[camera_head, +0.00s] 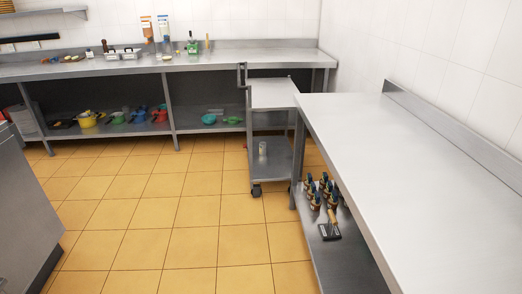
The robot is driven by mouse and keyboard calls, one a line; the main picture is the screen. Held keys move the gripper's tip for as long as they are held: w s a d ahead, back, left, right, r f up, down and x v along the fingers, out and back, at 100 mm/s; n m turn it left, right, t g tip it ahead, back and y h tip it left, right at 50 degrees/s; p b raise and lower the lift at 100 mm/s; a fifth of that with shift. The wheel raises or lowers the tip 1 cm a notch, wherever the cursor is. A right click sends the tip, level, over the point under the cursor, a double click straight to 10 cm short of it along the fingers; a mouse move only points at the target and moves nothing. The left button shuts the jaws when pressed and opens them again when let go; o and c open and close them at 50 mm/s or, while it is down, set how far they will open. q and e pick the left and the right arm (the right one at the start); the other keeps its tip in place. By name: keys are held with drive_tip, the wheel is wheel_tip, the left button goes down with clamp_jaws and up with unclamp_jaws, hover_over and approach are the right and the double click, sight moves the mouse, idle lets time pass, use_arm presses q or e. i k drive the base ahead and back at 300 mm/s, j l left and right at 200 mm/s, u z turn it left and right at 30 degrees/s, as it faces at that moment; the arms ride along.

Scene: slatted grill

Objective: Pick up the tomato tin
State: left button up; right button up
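No tin can be made out for certain as the tomato tin. A small pale cylinder (262,148) stands upright on the lower shelf of the metal trolley (284,93) near the middle of the head view. It is too small to read a label, so I cannot tell whether it is the tomato tin. Neither of my grippers is in view.
A long steel counter (210,62) runs along the back wall, with bottles and boxes on top and colourful pots below. A steel table (400,150) fills the right, with several dark bottles (318,192) on its lower shelf. The tiled floor (160,215) is clear.

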sight(262, 145)
drive_tip(key=i+j+u, duration=0.2)
drive_tip(key=i+u, duration=0.2)
drive_tip(key=i, duration=0.2)
drive_tip(key=i+u, duration=0.25)
drive_tip(key=i, duration=1.9)
drive_tip(key=i+j+z, duration=0.1)
drive_tip(key=i+z, duration=0.2)
drive_tip(key=i+j+z, duration=0.35)
drive_tip(key=i, duration=0.15)
drive_tip(key=i+j+z, duration=0.5)
drive_tip(key=z, duration=0.2)
drive_tip(key=i+j+z, duration=0.25)
drive_tip(key=z, duration=0.2)
drive_tip(key=i+j+z, duration=0.15)
drive_tip(key=j+z, duration=0.25)
drive_tip(key=i+j+z, duration=0.1)
drive_tip(key=j+z, duration=0.7)
drive_tip(key=i+l, duration=0.05)
